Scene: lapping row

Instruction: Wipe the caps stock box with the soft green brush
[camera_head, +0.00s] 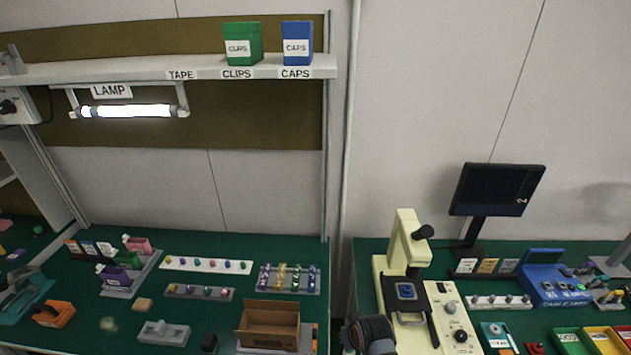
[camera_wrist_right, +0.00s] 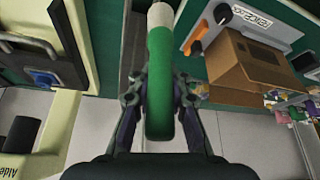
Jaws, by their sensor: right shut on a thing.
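The caps stock box (camera_head: 298,36) is blue with a white CAPS label. It stands upright at the right end of the high shelf, above a CAPS shelf label. In the right wrist view, my right gripper (camera_wrist_right: 159,100) is shut on the soft green brush (camera_wrist_right: 160,62), a green rounded handle with a pale end pointing away from the wrist. Its bristles cannot be made out. The brush is apart from the caps box, which is not in the wrist view. My left gripper is in neither view.
A green CLIPS box (camera_head: 242,42) stands close left of the caps box on the shelf (camera_head: 200,67). A lit lamp (camera_head: 128,111) hangs below.

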